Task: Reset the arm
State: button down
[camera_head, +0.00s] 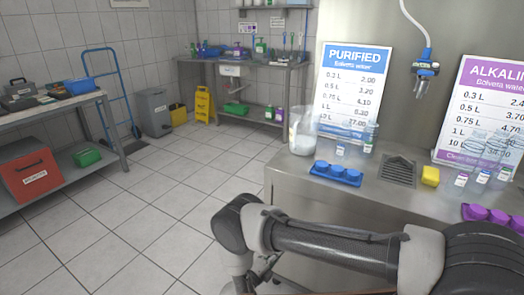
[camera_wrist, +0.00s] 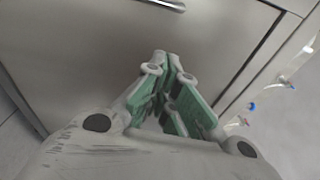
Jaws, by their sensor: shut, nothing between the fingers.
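My gripper (camera_wrist: 172,80) points at a grey metal cabinet front in the wrist view. Its green-padded fingers are closed together at the tips and hold nothing. In the head view my dark arm stretches across the lower right, in front of the steel counter (camera_head: 285,186), and bends downward at its left end. My gripper's fingertips cannot be made out there.
The counter holds a clear jug (camera_head: 302,135), a blue cup tray (camera_head: 335,173), a drain grate (camera_head: 397,170), a yellow sponge (camera_head: 430,176) and clear bottles (camera_head: 480,178). A tap (camera_head: 425,65) hangs above. Tiled floor (camera_head: 150,200) is open to the left, beside a workbench (camera_head: 60,108).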

jog(key=s+d+m+g+h, duration=0.3)
jog(key=s+d+m+g, duration=0.25)
jog(key=d+m, duration=0.3)
jog(key=s+d+r+m+g+y, duration=0.2)
jog(key=d+r+m+g, duration=0.15)
jog(key=r+m, duration=0.6)
jog(key=s+d+r+m+g+y, duration=0.25)
jog(key=r+m+g, duration=0.35)
jog(key=r, duration=0.7)
jog(key=s+d+r+m+g+y, duration=0.2)
jog(key=r+m+g+y, duration=0.1)
jog(key=r+m, duration=0.75)
jog(key=s+d+r+m+t+y, duration=0.2)
jog(key=s+d+r+m+t, duration=0.1)
jog(key=r, duration=0.5)
jog(key=s+d+r+m+t+y, duration=0.2)
jog(key=s+d+r+m, duration=0.2)
jog(key=r, duration=0.4)
jog(key=s+d+r+m+t+y, duration=0.3)
jog(key=s+d+r+m, duration=0.1)
jog(key=s+r, duration=0.3)
jog(key=shift+s+d+r+t, duration=0.15)
jog(key=shift+d+r+t, duration=0.15)
jog(key=shift+d+r, duration=0.5)
